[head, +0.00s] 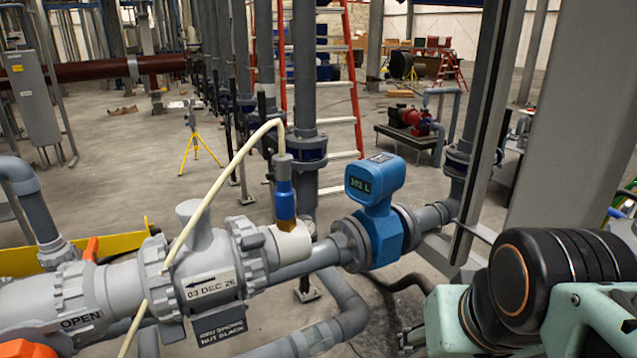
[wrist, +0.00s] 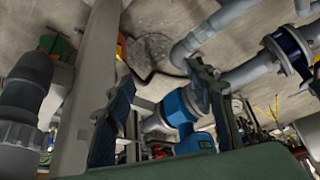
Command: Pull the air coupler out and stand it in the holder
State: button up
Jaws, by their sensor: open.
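The air coupler (head: 285,198) has a blue body and a grey top, with a cream hose (head: 222,176) running from its top down to the left. It stands upright in a brass collar (head: 286,225) on the pale fitting (head: 284,246) of the grey pipework. I cannot make out the coupler in the wrist view. My gripper (wrist: 163,80) is open in the wrist view, with nothing held between its two dark fingers. In the head view my arm is at the lower right, well apart from the coupler, and the fingers are out of sight. I cannot identify the holder in either view.
A blue flow meter (head: 376,205) stands on the pipe right of the coupler; it also shows beyond my fingers (wrist: 181,108). A grey valve (head: 200,250) with a date tag lies left. A thick grey column (head: 575,120) rises at right.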

aim_at(284, 194)
jog(key=i+l, duration=0.35)
jog(key=i+l+u, duration=0.15)
jog(key=u, duration=1.5)
jog(key=i+j, duration=0.05)
